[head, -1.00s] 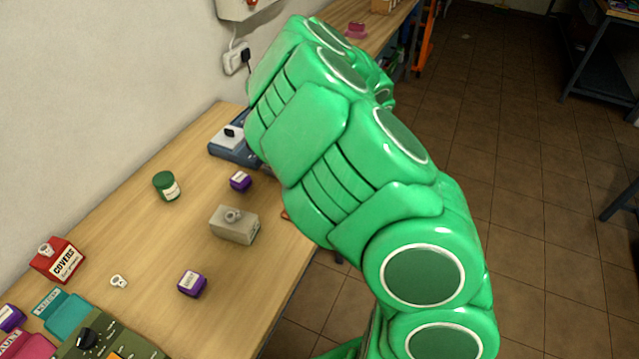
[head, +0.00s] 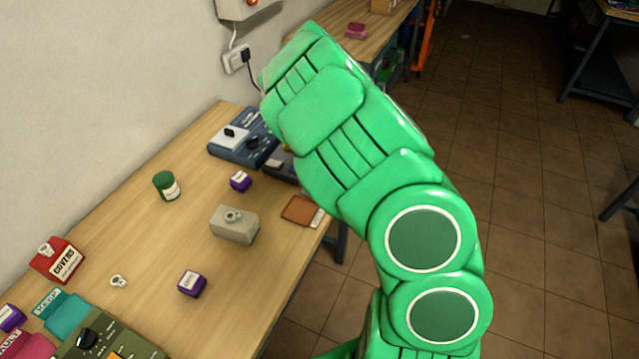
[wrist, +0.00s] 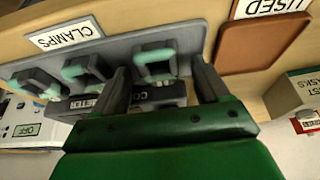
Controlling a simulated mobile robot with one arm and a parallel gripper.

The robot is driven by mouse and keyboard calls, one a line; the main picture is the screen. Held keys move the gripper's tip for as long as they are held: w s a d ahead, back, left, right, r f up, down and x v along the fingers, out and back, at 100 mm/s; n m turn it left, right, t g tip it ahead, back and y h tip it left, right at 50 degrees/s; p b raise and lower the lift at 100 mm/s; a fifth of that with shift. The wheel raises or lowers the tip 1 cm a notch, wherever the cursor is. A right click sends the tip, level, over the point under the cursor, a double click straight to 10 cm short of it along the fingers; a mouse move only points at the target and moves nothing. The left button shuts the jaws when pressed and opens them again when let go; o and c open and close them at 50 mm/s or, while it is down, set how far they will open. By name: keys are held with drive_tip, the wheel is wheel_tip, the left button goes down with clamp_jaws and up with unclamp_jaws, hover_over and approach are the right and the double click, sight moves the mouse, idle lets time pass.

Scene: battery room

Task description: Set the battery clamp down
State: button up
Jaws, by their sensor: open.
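The grey tray marked CLAMPS (wrist: 190,38) fills the upper part of the wrist view. Several dark clamps with pale green parts are in it. One clamp (wrist: 156,64) is between the fingertips of my gripper (wrist: 160,74), which is open with a finger on either side. Another clamp (wrist: 88,68) is just left of the fingers, and a further clamp (wrist: 38,82) is at far left. Whether a finger touches a clamp, I cannot tell. In the head view my arm hides the gripper and most of the tray (head: 283,172).
A blue device (head: 262,150) stands behind the tray.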

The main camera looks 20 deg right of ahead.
drive_tip(key=shift+c, duration=0.3)
drive_tip(key=c, duration=1.2)
drive_tip(key=shift+w+r, duration=0.1)
drive_tip(key=shift+r, duration=0.75)
drive_tip(key=s+a+r, duration=0.2)
drive_tip(key=s+r, duration=0.9)
drive_tip(key=s, duration=0.3)
